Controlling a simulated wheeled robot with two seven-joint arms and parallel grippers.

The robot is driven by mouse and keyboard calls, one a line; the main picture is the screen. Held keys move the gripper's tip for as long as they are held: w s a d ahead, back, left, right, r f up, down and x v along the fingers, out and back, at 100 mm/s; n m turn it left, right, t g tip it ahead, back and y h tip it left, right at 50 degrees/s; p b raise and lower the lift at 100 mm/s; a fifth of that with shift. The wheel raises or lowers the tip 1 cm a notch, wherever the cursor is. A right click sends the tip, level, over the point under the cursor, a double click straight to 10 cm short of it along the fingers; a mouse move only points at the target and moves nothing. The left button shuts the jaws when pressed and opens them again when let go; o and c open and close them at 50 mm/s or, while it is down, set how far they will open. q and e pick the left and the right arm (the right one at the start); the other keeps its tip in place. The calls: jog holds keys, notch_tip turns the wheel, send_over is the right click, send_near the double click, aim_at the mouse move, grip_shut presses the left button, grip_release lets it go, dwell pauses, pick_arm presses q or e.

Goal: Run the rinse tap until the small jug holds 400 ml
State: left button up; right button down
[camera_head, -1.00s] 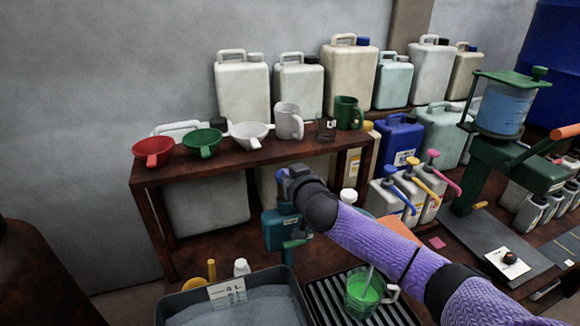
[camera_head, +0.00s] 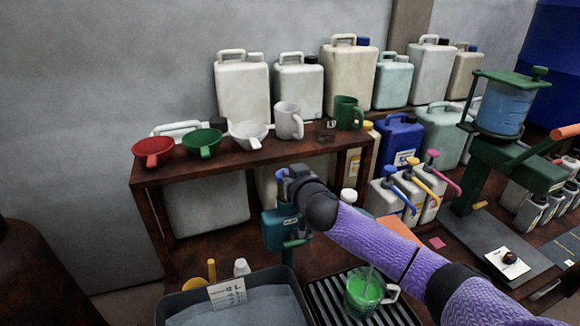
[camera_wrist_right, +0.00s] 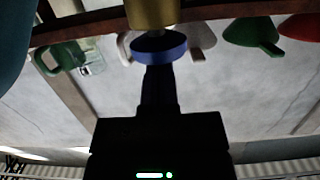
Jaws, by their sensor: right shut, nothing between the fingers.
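The teal rinse tap body (camera_head: 281,230) stands behind the black drip grate (camera_head: 326,306), with a small green spout low on its front. A clear jug with green liquid (camera_head: 364,289), a pale handle and a rod in it stands on the grate; I cannot read its level. My right gripper (camera_head: 288,180) is at the top of the tap, largely hidden by my wrist. In the right wrist view, my shut fingers (camera_wrist_right: 158,85) point at a blue round knob (camera_wrist_right: 158,48) beneath a brass part; whether they touch is unclear. My left gripper is not in view.
A shelf (camera_head: 225,161) above holds red, green and white funnels, a white jug (camera_head: 289,121), a small clear vessel (camera_head: 324,133) and a green jug (camera_head: 348,113). A grey basin (camera_head: 180,306) stands front left. Pump bottles (camera_head: 398,196) stand to the right.

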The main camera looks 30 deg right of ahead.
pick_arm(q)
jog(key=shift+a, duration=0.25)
pick_arm(e)
jog(key=shift+f, duration=0.15)
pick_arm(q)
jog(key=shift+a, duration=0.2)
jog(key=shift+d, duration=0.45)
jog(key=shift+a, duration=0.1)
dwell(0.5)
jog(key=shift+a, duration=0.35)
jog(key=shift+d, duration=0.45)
